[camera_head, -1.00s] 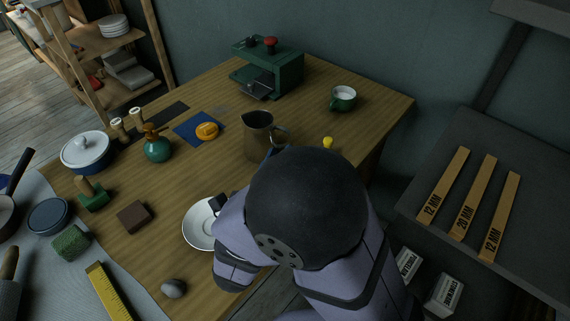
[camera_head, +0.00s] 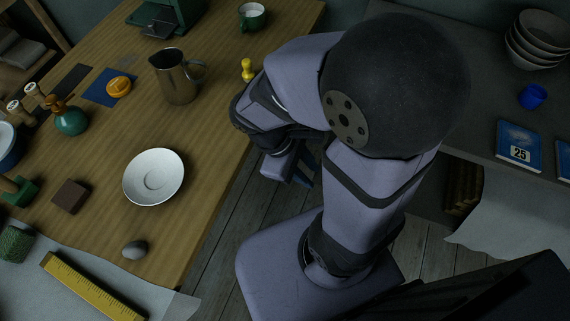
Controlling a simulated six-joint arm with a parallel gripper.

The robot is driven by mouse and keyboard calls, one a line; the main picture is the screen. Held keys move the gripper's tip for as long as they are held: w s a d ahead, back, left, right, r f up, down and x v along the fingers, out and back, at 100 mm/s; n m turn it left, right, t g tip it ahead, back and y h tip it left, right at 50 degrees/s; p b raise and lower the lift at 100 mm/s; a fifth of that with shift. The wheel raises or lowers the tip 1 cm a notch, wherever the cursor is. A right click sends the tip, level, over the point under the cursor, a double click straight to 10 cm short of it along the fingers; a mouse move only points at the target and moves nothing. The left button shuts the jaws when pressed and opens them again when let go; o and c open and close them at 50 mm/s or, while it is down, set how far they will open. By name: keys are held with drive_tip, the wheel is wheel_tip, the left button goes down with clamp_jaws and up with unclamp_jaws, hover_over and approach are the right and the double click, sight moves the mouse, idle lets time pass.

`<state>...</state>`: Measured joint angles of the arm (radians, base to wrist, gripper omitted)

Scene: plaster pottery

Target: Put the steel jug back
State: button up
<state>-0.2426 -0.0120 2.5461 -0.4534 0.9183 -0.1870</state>
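The steel jug (camera_head: 177,78) stands upright on the wooden table (camera_head: 207,118), its handle toward the right. Nothing touches it. My arm is to the right of the table, past its edge. My gripper end shows only in part near a dark piece below the arm, and its fingers are hidden, so I cannot tell whether it is open or shut. No hold on the jug shows.
A white saucer (camera_head: 153,177), a grey stone (camera_head: 134,250), a brown block (camera_head: 71,196) and a yellow ruler (camera_head: 90,288) lie nearer. A yellow peg (camera_head: 247,69) and a green cup (camera_head: 251,16) stand right of the jug.

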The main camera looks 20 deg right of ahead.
drive_tip(key=shift+w+a+r+m+t+y, duration=0.1)
drive_tip(key=shift+w+a+m+t+y, duration=0.4)
drive_tip(key=shift+m, duration=0.95)
drive_tip(key=shift+w+a+f+m+t+y, duration=0.1)
drive_tip(key=shift+w+a+m+y, duration=0.45)
drive_tip(key=shift+a+m+y, duration=0.7)
drive_tip(key=shift+w+a+r+m+t+y, duration=0.1)
drive_tip(key=shift+w+a+m+t+y, duration=0.35)
drive_tip(key=shift+m, duration=1.25)
wheel_tip(320, 180, up, 26)
drive_tip(key=p, duration=2.6)
drive_tip(key=shift+r, duration=0.25)
